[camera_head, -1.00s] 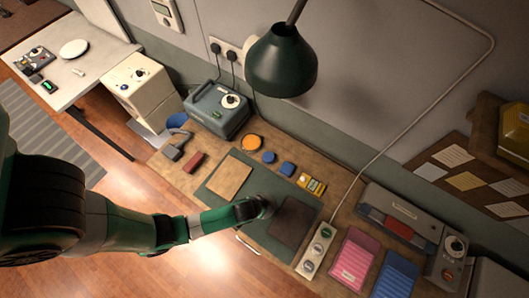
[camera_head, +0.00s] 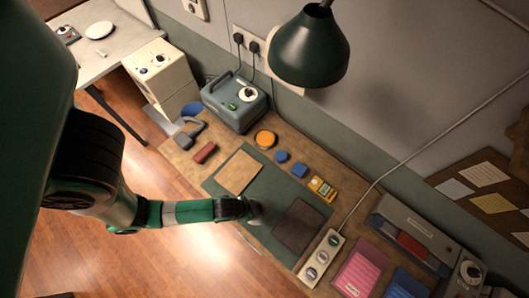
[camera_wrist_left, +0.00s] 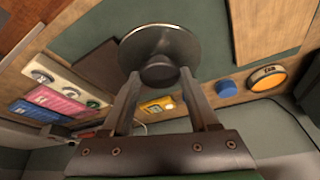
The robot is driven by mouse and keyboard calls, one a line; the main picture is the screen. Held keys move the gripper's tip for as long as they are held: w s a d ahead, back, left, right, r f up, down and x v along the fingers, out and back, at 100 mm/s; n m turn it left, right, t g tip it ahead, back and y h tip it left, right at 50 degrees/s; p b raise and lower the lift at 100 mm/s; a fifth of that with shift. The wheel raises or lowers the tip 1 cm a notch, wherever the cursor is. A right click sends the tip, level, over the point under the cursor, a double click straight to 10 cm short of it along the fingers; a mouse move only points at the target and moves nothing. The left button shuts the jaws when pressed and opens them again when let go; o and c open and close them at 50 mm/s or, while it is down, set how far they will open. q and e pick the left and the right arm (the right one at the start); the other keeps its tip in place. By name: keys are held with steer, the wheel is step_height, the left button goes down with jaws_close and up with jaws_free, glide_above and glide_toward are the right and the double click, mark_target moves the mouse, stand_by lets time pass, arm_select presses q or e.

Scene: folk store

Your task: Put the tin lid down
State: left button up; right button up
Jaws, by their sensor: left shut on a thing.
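My left gripper (camera_head: 250,210) is over the dark green mat (camera_head: 238,212), left of the dark brown square (camera_head: 298,225). In the left wrist view its fingers (camera_wrist_left: 160,74) are shut on the dark knob of the tin lid (camera_wrist_left: 172,42), a round grey disc. The disc lies beyond the fingertips, over the mat. In the head view the gripper mostly hides the lid, with a greyish bit showing at the fingertips. Whether the lid touches the mat cannot be told. My right gripper is not in view.
A tan square (camera_head: 238,172) lies on the mat. Behind it are an orange-topped round tin (camera_head: 265,138), blue pieces (camera_head: 299,170) and a yellow device (camera_head: 322,188). A power strip (camera_head: 320,257) lies to the right. A green lamp (camera_head: 310,48) hangs above.

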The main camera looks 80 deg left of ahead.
mark_target(261, 200)
arm_select(q)
steer(key=a, duration=0.1)
steer(key=w+a+f, duration=0.1)
steer(key=w+a+f+b, duration=0.1)
steer(key=shift+w+a, duration=0.25)
steer(key=shift+a, duration=0.05)
steer(key=a+f, duration=0.1)
steer(key=w+a+f+b, duration=0.1)
steer(key=f, duration=0.1)
steer(key=w+a+f, duration=0.1)
steer(key=f, duration=0.1)
steer(key=shift+w, duration=0.15)
steer(key=shift+w+a+f+b, duration=0.1)
steer(key=shift+a+f+b, duration=0.15)
steer(key=shift+f+b, duration=0.8)
steer(key=shift+f, duration=0.75)
steer(key=shift+f, duration=0.1)
steer(key=o, duration=1.3)
steer(key=shift+o, duration=0.2)
